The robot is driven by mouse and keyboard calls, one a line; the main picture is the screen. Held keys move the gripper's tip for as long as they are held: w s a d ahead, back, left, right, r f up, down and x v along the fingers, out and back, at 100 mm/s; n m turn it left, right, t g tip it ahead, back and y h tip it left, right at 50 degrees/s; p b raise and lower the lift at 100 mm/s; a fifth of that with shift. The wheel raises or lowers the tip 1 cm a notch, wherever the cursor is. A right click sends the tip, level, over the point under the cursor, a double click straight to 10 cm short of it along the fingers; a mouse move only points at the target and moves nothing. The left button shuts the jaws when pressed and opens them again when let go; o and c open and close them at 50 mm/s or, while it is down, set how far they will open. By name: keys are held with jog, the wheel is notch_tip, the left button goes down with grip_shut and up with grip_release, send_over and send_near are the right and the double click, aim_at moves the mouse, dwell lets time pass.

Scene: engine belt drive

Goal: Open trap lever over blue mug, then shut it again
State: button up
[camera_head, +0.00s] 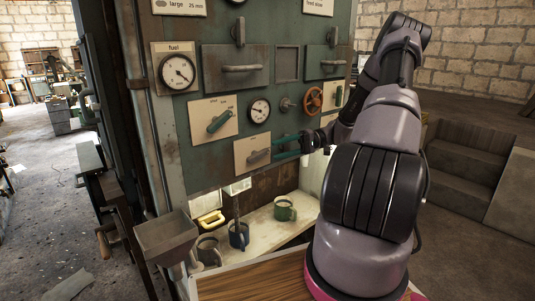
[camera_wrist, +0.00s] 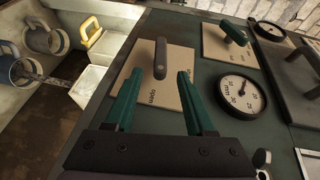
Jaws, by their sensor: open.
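The trap lever (camera_head: 258,155) is a grey handle on a beige plate low on the green panel, lying roughly level in the head view. In the wrist view the lever (camera_wrist: 160,58) stands ahead of my gripper, and the word "open" shows on its plate (camera_wrist: 172,96). My gripper (camera_head: 275,150) is open and empty, just right of the lever. Its two green fingers (camera_wrist: 160,73) point at the lever, one on either side of its near end; I cannot tell whether they touch it. The blue mug (camera_head: 238,235) stands on the shelf below the panel.
A green mug (camera_head: 284,209) and a grey mug (camera_head: 207,250) share the shelf. Another lever (camera_head: 219,121), a gauge (camera_head: 260,110) and a red handwheel (camera_head: 313,100) sit close above on the panel.

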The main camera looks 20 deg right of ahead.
jog(key=shift+s+d+r, duration=0.1)
jog(key=shift+d+r, duration=0.05)
jog(key=shift+d, duration=0.8)
jog(key=shift+d+r, duration=0.1)
jog(key=shift+d, duration=0.8)
jog(key=s+a+r+m+g+h, duration=0.1)
jog(key=s+a+r+h, duration=0.35)
jog(key=r, duration=0.25)
jog(key=s+a+r+h, duration=0.4)
jog(key=a+r+h, duration=0.2)
jog(key=r, duration=0.1)
jog(key=s+a+r+m+t+h, duration=0.3)
jog(key=s+r+t, duration=0.4)
jog(key=s+r, duration=0.5)
jog(key=shift+s+r+h, duration=0.25)
jog(key=shift+s+h, duration=0.2)
jog(key=shift+s, duration=0.75)
